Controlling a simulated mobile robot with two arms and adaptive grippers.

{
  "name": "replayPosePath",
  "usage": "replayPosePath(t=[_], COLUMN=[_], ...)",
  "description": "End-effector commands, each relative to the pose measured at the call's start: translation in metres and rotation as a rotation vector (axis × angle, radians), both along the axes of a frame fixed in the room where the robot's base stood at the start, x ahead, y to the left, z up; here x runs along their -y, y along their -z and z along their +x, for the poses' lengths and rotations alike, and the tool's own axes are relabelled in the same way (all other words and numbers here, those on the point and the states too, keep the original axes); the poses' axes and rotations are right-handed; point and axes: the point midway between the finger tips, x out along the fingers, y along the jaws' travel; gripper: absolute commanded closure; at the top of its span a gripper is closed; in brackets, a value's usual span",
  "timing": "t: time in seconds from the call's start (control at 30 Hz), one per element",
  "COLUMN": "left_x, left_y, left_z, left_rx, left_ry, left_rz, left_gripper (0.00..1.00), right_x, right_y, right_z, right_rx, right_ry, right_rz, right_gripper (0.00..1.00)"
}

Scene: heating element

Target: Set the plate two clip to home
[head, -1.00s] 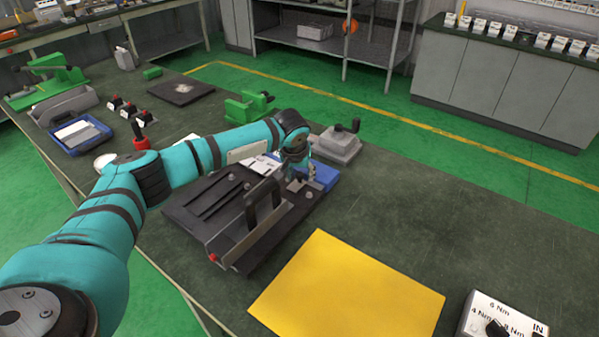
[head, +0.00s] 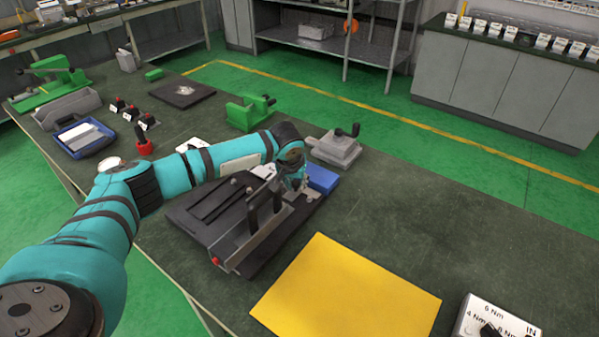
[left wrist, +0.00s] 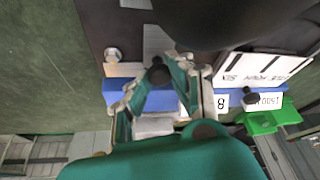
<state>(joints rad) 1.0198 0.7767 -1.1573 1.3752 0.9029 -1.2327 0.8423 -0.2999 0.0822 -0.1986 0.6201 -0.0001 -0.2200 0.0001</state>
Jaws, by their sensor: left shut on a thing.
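The black fixture (head: 195,215) lies on the bench, with an upright metal rail (head: 245,240) and black handles (head: 252,212) at its front right. My left gripper (head: 297,187) is at the fixture's far right corner. In the left wrist view, my left gripper (left wrist: 158,80) is shut on a small dark knob (left wrist: 157,72) beside a pale metal strip (left wrist: 155,42). This knob seems to be the clip, but its lower part is hidden by the fingers. A round metal bolt head (left wrist: 112,54) is to the left. My right gripper is not in view.
A blue block (head: 322,179) is just behind my left gripper, with a grey crank device (head: 336,150) beyond it. A yellow sheet (head: 350,290) lies in front right, and a torque box (head: 490,318) at the bottom right. The bench's right side is clear.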

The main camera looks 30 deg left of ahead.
Motion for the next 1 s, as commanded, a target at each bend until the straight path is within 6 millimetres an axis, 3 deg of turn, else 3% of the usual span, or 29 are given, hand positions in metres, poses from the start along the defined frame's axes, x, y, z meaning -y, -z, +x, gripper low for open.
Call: replayPosePath(t=[0.03,0.37,0.4,0.57,0.87,1.0], left_x=[-0.001,-0.002,-0.002,-0.001,-0.001,0.001], left_y=[-0.003,0.0,-0.001,-0.001,-0.002,-0.016], left_z=[-0.004,-0.005,-0.005,-0.005,-0.005,-0.01], left_rx=[-0.004,0.0,0.0,0.0,0.0,0.002], left_ry=[-0.001,-0.003,-0.003,-0.002,-0.001,-0.001], left_rz=[0.0,0.0,0.0,0.0,0.0,-0.002], left_gripper=[1.0,1.0,0.75,0.54,0.54,0.54], right_x=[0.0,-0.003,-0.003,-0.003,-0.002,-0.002], right_y=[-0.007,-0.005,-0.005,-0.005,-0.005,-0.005], right_z=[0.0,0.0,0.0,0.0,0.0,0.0], right_rx=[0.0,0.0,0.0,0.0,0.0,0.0], right_ry=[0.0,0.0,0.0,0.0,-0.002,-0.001], right_rz=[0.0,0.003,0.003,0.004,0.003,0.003], right_gripper=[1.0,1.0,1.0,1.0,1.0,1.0])
